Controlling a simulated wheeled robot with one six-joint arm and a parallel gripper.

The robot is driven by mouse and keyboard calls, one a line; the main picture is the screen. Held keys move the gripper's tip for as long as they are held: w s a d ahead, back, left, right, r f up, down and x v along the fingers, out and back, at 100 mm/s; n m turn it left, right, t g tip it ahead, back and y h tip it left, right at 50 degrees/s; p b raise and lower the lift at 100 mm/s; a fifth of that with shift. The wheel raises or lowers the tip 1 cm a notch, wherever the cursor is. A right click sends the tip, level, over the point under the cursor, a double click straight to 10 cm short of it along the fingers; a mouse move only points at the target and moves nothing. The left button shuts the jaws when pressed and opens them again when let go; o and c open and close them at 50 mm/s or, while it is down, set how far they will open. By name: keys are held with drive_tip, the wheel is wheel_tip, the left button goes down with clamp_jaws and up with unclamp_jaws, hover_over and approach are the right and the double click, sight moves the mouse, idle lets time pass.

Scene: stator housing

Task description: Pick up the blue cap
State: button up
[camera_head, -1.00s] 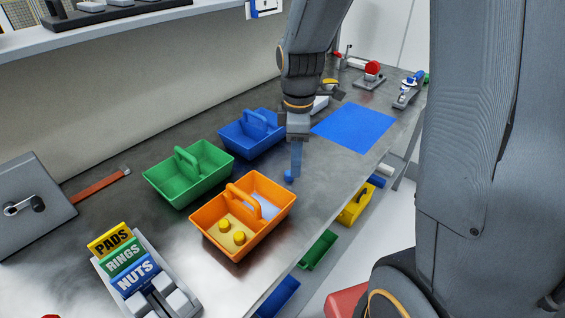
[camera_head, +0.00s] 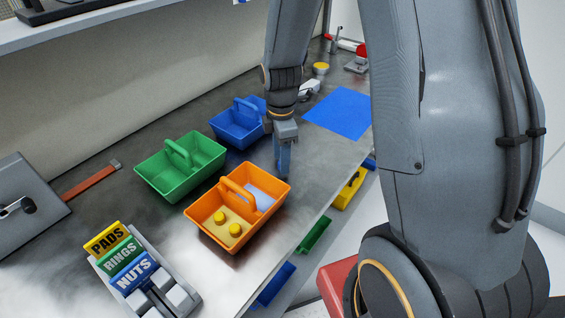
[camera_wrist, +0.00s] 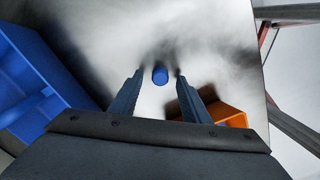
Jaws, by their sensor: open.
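The blue cap (camera_wrist: 160,76) is a small round piece on the metal table in the wrist view. It lies between the two fingertips of my gripper (camera_wrist: 159,74), with a gap on each side. My gripper is open and empty, pointing down.
The orange tote (camera_head: 199,215) with yellow pieces stands close to my gripper. A green tote (camera_head: 151,176) and a blue tote (camera_head: 221,128) stand behind. A blue mat (camera_head: 340,112) lies farther back. The table edge is to the right.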

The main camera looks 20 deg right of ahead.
drive_tip(key=shift+f, duration=0.45)
clamp_jaws()
drive_tip(key=shift+r, duration=0.1)
